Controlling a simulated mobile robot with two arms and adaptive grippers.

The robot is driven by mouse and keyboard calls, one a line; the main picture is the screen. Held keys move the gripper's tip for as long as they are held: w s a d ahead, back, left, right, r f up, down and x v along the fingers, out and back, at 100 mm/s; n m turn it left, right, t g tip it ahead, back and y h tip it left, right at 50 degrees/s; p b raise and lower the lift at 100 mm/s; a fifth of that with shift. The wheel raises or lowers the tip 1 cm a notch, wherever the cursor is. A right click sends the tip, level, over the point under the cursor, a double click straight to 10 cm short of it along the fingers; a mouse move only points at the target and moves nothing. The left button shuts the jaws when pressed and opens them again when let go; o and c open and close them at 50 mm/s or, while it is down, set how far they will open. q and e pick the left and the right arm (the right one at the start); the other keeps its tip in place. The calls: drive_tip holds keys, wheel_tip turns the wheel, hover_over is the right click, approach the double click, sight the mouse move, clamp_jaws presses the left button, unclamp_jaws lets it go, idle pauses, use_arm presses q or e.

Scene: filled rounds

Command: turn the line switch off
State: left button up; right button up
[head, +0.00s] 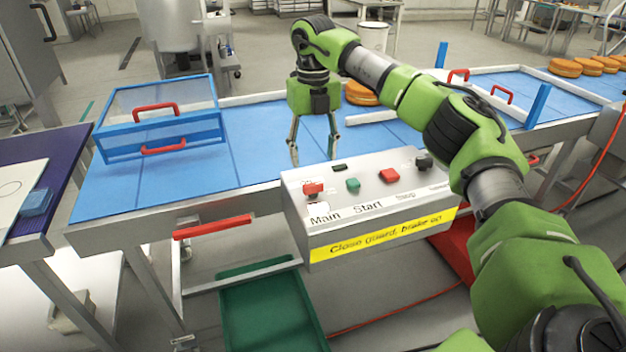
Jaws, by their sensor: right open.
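A grey control box (375,215) stands at the front edge of the blue conveyor. On its sloped top, a red switch (313,188) sits above the word "Main" at the left end. A green button (353,185) sits near the word "Start", and a red button (389,176) is right of it. A black knob (424,162) is at the right end; its label is too blurred to read. My right gripper (314,156) points down, open and empty, behind the box's left part near the red switch, apparently not touching it. My left gripper is out of view.
A blue-framed clear guard (160,112) with red handles stands on the conveyor (255,135) at left. A yellow strip (380,235) on the box reads "Close guard, brake up". A red lever (213,227) and green bin (270,310) are below. Orange rounds (362,93) lie behind my arm.

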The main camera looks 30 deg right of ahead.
sight(313, 184)
wheel_tip(313, 184, down, 9)
drive_tip(key=shift+r+p, duration=0.2)
drive_tip(key=shift+p, duration=0.45)
drive_tip(key=c, duration=1.1)
